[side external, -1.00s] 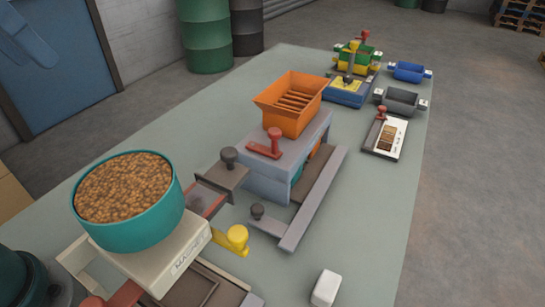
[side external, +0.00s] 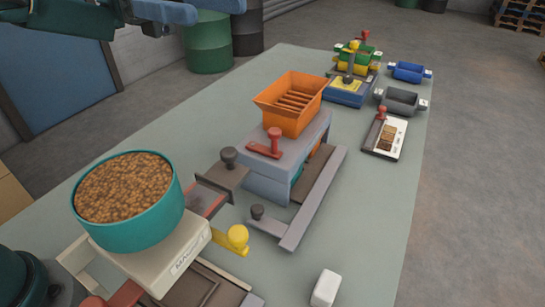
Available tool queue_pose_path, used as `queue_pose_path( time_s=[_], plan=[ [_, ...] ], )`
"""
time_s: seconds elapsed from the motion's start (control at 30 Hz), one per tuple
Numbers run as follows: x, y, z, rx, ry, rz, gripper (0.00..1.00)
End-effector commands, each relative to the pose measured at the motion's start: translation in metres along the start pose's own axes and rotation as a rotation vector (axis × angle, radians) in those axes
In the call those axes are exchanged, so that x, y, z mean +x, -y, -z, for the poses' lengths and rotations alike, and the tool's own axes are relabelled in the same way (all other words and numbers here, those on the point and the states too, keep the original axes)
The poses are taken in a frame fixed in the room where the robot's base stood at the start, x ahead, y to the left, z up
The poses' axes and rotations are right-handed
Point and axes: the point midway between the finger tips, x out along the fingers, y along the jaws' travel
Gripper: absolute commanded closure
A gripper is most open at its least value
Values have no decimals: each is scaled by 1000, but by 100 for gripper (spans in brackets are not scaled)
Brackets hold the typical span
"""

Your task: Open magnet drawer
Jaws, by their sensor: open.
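An orange hopper (side external: 290,103) with bars across its inside stands on a grey housing (side external: 268,184). A red handle (side external: 273,142) sits on top of the housing. A dark drawer-like slide (side external: 222,172) with a round dark knob (side external: 228,156) sticks out at the housing's left side. Part of my arm (side external: 150,12) shows at the top left, well above and away from the housing. My gripper's fingertips are not in view.
A yellow knob (side external: 237,238) and a white block (side external: 325,288) are nearby.

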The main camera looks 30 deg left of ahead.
Motion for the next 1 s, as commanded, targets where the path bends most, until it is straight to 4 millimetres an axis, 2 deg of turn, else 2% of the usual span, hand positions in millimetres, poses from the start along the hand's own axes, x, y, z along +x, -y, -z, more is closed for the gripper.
queue_pose_path(
  time_s=[0.17, 0.3, 0.4, 0.5, 0.6, 0.73, 1.0],
  plan=[
    [1, 1, 52, -4, -7, 4, 41],
    [0, 1, 101, -3, -9, 5, 41],
    [0, 1, 132, -1, -10, 6, 41],
    [0, 1, 154, 4, -11, 6, 41],
    [0, 1, 168, 8, -12, 7, 41],
    [4, 1, 174, 13, -14, 8, 41],
    [37, 1, 174, 14, -15, 11, 41]
  ],
)
